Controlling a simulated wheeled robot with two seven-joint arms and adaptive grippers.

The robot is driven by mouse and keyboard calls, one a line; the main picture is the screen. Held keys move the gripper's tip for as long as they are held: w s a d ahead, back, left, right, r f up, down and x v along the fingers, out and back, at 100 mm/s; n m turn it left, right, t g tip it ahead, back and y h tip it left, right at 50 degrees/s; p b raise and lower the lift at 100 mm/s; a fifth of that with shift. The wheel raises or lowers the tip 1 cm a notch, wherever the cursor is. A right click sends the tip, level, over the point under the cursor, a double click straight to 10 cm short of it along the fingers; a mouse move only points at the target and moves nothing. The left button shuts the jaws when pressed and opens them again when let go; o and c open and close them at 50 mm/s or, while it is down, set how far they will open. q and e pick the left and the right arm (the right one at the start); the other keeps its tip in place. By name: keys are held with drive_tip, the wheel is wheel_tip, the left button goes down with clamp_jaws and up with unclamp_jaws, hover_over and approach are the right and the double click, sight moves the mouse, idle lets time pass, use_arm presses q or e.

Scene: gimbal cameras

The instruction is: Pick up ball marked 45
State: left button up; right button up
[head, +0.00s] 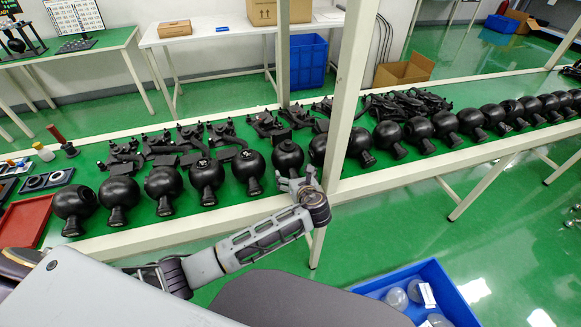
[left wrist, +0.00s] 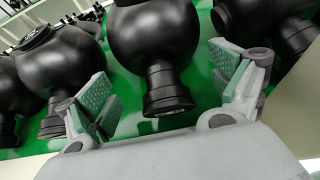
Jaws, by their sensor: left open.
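A row of black balls with short cylindrical necks stands along the front of the green-topped bench (head: 135,222). I cannot read a 45 on any of them. Pale marks show on two balls, one (head: 207,172) left of another (head: 247,165). My left gripper (head: 297,181) is open and empty at the bench's front edge, before another black ball (head: 287,155). In the left wrist view, a black ball (left wrist: 150,38) lies beyond and between the open fingers (left wrist: 160,85), its neck toward me and apart from both pads. My right gripper is not in view.
A pale upright post (head: 350,90) stands just right of my gripper. Neighbouring balls sit close on both sides. Black brackets (head: 222,133) lie behind the row. A red tray (head: 25,222) is at left; a blue bin (head: 445,285) is on the floor at lower right.

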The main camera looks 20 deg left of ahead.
use_arm(q)
drive_tip(key=shift+x, duration=0.85)
drive_tip(key=shift+d, duration=0.1)
drive_tip(key=c, duration=1.9)
drive_tip(key=shift+o, duration=0.2)
drive_tip(key=shift+r, duration=0.15)
drive_tip(key=shift+r+p, duration=0.55)
drive_tip(key=shift+r, duration=4.35)
